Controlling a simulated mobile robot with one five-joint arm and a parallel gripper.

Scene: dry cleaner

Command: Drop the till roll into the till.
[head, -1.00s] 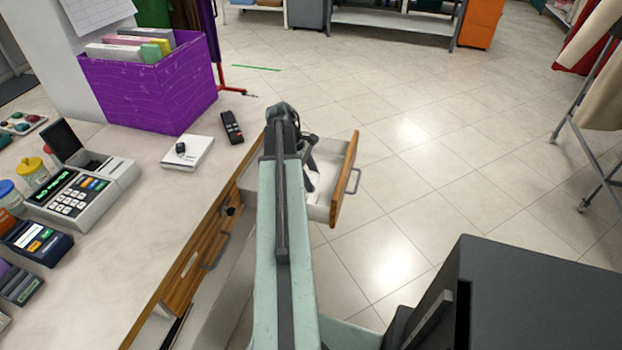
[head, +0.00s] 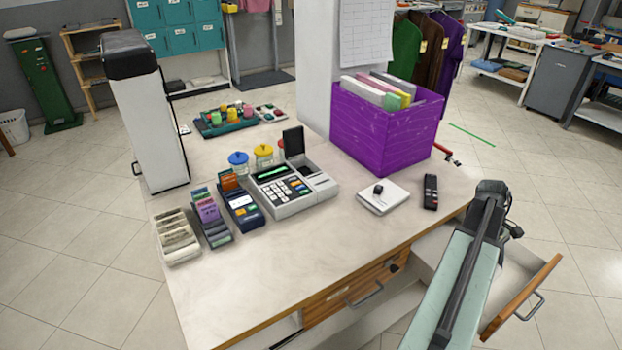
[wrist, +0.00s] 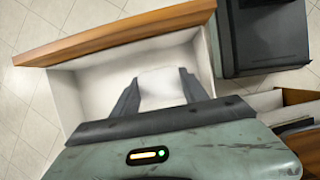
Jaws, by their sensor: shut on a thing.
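The till (head: 284,203) is a light grey register with keys and a green display, standing on the counter with its dark lid (head: 293,141) raised. In the wrist view my gripper (wrist: 159,84) is shut on the white till roll (wrist: 161,90), which sits between its two dark fingers. The gripper is over or inside the open drawer (wrist: 95,88); I cannot tell how high the roll is above the drawer floor. In the head view my arm hides the roll, and the gripper is to the right of the till, beyond the counter edge.
Between till and arm, the counter (head: 300,255) holds a white pad (head: 383,198) with a small black item and a dark remote (head: 430,192). A purple box (head: 385,135) of files stands behind. The counter's front is clear.

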